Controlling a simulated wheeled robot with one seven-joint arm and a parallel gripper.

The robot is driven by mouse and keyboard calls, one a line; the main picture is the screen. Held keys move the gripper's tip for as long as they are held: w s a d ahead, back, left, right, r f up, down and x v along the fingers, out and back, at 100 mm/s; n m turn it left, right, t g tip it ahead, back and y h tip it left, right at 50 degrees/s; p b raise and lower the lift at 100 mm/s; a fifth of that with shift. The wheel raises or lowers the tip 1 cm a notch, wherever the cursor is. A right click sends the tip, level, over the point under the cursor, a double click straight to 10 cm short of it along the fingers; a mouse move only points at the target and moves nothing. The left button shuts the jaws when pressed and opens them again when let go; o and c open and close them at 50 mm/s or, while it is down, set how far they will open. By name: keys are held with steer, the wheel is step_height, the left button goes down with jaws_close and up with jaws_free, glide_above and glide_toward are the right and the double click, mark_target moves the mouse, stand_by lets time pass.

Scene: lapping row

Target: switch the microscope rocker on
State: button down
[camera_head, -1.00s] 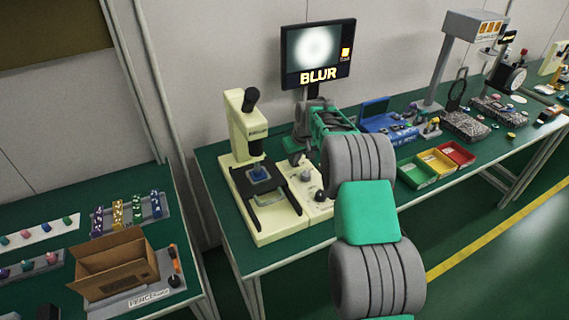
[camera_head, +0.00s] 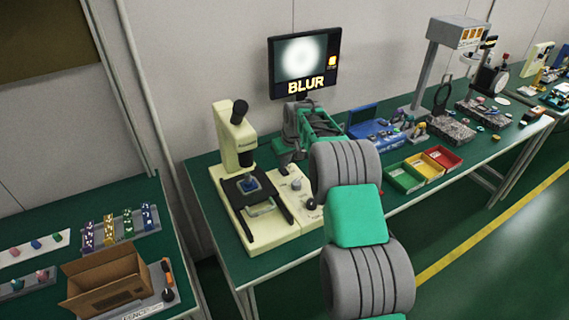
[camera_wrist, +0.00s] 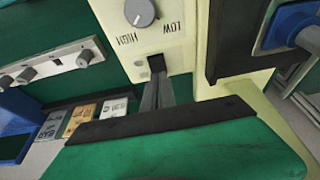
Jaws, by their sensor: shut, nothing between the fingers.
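The cream microscope (camera_head: 234,140) stands on the green bench with a blue piece (camera_head: 249,184) on its dark stage. Its control panel (camera_head: 299,202) is at the base's right. In the wrist view the panel (camera_wrist: 118,22) has a grey knob (camera_wrist: 140,12) between LOW and HIGH. A small black rocker (camera_wrist: 156,63) sits at the panel's edge below the knob. My gripper (camera_wrist: 157,82) is shut and empty, its narrow fingers pointing at the rocker and partly covering it. I cannot tell whether they touch, nor the rocker's position. In the head view my gripper (camera_head: 285,152) is above the panel, partly hidden.
A monitor (camera_head: 304,62) behind the microscope reads BLUR. A blue case (camera_head: 372,131) and green, yellow and red bins (camera_head: 405,178) lie to the right. A cardboard box (camera_head: 107,281) is on the left table. The microscope's dark stage (camera_wrist: 245,40) is close beside my gripper.

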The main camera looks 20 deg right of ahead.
steer(key=s+b+v, duration=0.1)
steer(key=v, duration=1.1)
steer(key=shift+d+f, duration=0.1)
steer(key=s+a+r+m, duration=0.1)
steer(key=s+a+r, duration=0.15)
steer(key=s, duration=0.65)
steer(key=s+a+r, duration=0.2)
steer(key=s+a, duration=0.1)
steer(key=s, duration=0.6)
steer(key=s+f+m, duration=0.1)
steer(key=s+f, duration=0.1)
steer(key=s, duration=0.6)
steer(key=s+a+f+h, duration=0.1)
steer(key=s+f, duration=0.2)
steer(key=s, duration=0.6)
steer(key=shift+a+f+m, duration=0.25)
steer(key=shift+a+m, duration=0.05)
steer(key=shift+m, duration=0.1)
